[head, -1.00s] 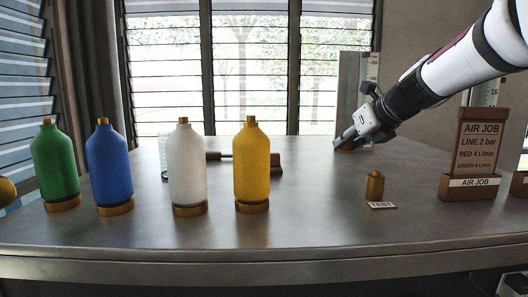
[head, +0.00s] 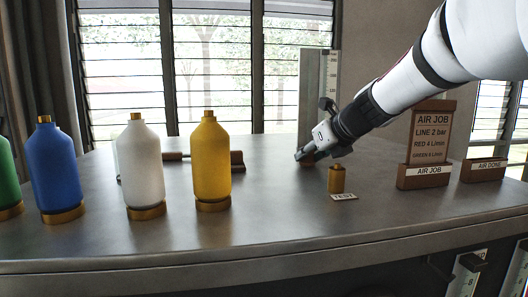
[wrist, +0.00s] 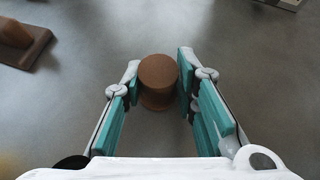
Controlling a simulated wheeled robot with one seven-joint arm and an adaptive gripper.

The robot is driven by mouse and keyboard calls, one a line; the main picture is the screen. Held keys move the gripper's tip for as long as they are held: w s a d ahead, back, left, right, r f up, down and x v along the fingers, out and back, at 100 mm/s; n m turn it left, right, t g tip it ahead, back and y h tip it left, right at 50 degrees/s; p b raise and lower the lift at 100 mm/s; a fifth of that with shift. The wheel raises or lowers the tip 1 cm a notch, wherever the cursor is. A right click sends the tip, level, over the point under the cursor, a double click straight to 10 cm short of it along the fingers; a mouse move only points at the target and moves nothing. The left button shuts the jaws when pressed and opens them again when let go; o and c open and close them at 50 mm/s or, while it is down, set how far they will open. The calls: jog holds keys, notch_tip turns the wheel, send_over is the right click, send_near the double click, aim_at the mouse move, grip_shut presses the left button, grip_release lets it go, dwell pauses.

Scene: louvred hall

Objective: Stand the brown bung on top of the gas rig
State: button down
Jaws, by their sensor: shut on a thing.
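The brown bung (wrist: 158,80) is a short round plug, seen from above in the wrist view, between the two teal-padded fingers of my gripper (wrist: 158,84). My gripper is shut on it. In the head view my gripper (head: 303,154) points down at the far part of the bench, in front of a tall scale; the bung is hard to make out there. No label reads gas rig, and I cannot tell which thing it is. Blue (head: 56,170), white (head: 141,165) and yellow (head: 210,160) bottles stand upright on brass bases at the left, with a green one (head: 8,180) cut off.
A small brass piece (head: 336,179) stands behind a TEST label (head: 344,197). An AIR JOB board (head: 430,140) and an AIR DONE block (head: 482,171) stand at the right. A brown bar with end blocks (head: 237,160) lies behind the bottles. The bench's middle front is clear.

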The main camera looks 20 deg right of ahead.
jog(key=shift+f, duration=0.1)
jog(key=c, duration=1.3)
grip_release()
jog(key=shift+r, duration=0.25)
jog(key=p+v, duration=0.1)
jog(key=v, duration=0.5)
jog(key=p+v, duration=0.1)
jog(key=v, duration=0.5)
jog(key=shift+r, duration=0.35)
